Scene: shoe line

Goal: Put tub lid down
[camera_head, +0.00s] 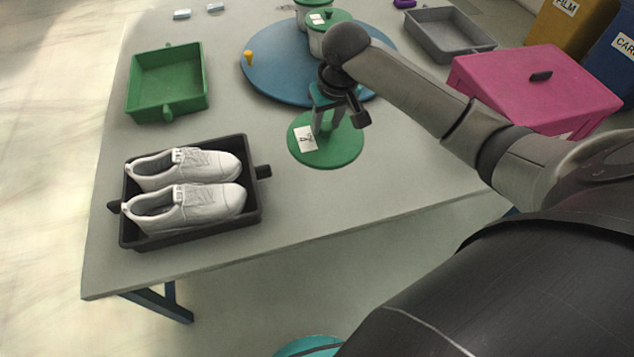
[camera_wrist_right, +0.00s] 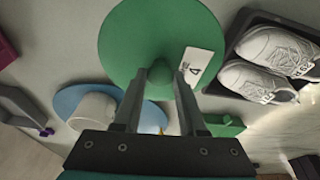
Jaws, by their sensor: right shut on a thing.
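The tub lid (camera_head: 335,152) is a round green disc with a knob and a white label. My right gripper (camera_head: 326,128) is shut on its knob from above. The lid is over the grey table, right of the black tray; I cannot tell whether it touches the table. In the right wrist view the lid (camera_wrist_right: 150,40) shows its top, with the knob between the two fingers (camera_wrist_right: 160,76) and the label beside them. My left gripper is not in view.
The black tray (camera_head: 190,236) holds two white shoes (camera_head: 190,205). A green tray (camera_head: 140,112) stands behind it. A blue round turntable (camera_head: 275,85) carries tubs with green lids (camera_head: 328,17). A pink box (camera_head: 535,90) and a grey tray (camera_head: 452,52) are at right.

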